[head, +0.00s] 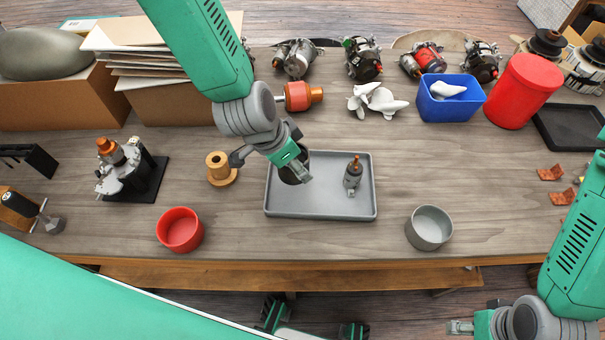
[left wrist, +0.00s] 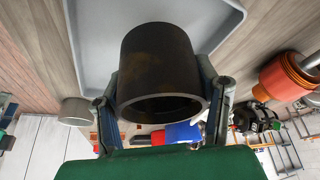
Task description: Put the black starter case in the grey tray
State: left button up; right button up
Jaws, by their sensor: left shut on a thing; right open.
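The black starter case (head: 293,172) is a dark hollow cylinder. My left gripper (head: 285,160) is shut on it over the left part of the grey tray (head: 320,209). In the left wrist view the case (left wrist: 158,65) sits between the two fingers, its open end facing the camera, with the tray (left wrist: 88,35) behind it. I cannot tell whether the case touches the tray floor. A small grey and copper part (head: 353,178) stands in the tray's right half. My right gripper (head: 460,327) is open and empty at the bottom right, off the table's front edge.
A wooden spool (head: 221,170) stands left of the tray. A red bowl (head: 180,231) and a grey bowl (head: 429,228) stand near the front edge. A blue bin (head: 450,104), a red canister (head: 523,92) and white propeller-like parts (head: 376,101) are behind.

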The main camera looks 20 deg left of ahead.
aim_at(296, 176)
pick_arm(q)
jog(key=shift+w+d+f, duration=0.1)
jog(key=shift+d+f, duration=0.25)
jog(key=f, duration=0.3)
jog(key=shift+d+f, duration=0.3)
jog(key=shift+f, duration=0.1)
jog(key=shift+a+f, duration=0.2)
jog(key=shift+a, duration=0.5)
jog(key=o, duration=1.7)
jog(key=shift+d, duration=0.7)
jog(key=shift+a+r, duration=0.25)
jog(key=shift+a, duration=0.05)
jog(key=v, duration=0.4)
jog(key=shift+a+r, duration=0.1)
jog(key=shift+a, duration=0.25)
jog(key=v, duration=0.6)
jog(key=shift+d+r, duration=0.1)
jog(key=shift+d, duration=0.25)
jog(key=shift+s+a+r+p, duration=0.2)
jog(key=shift+s+r+p, duration=0.1)
jog(key=shift+r, duration=0.2)
pick_arm(e)
jog(key=shift+d+r, duration=0.15)
jog(key=shift+d, duration=0.3)
pick_arm(q)
jog(key=shift+a, duration=0.25)
pick_arm(e)
jog(key=shift+a, duration=0.25)
